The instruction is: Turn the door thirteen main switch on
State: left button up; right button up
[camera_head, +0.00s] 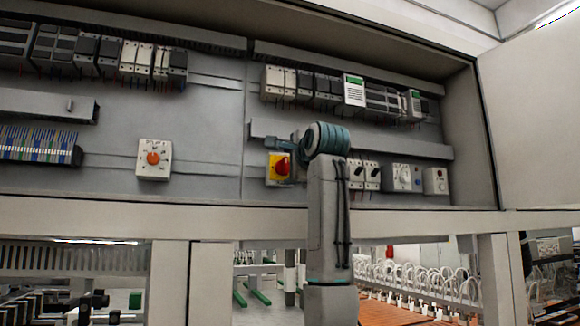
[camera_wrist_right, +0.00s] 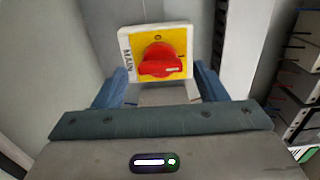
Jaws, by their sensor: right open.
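The main switch (camera_head: 279,167) is a red rotary handle on a yellow plate, mounted on the cabinet's back panel. In the right wrist view the red handle (camera_wrist_right: 161,62) lies across the picture, with a pale mark at its right end. The plate's white edge reads MAIN, turned sideways. My right gripper (camera_head: 290,157) is at the switch in the head view and partly overlaps it. In the right wrist view its two blue fingers (camera_wrist_right: 158,88) are apart, below and either side of the handle, and empty. My left gripper is not in view.
An orange-knob switch (camera_head: 153,158) sits left on the same panel. White switch units (camera_head: 364,174) and a dial box (camera_head: 407,178) stand close to the right of my right arm. Rows of breakers (camera_head: 300,86) line the panel above. The cabinet's lower beam (camera_head: 420,222) runs below.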

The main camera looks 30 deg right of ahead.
jog(key=b+v, duration=0.4)
jog(key=v, duration=0.6)
jog(key=shift+s+b, duration=0.25)
jog(key=shift+b, duration=0.15)
jog(key=shift+a, duration=0.15)
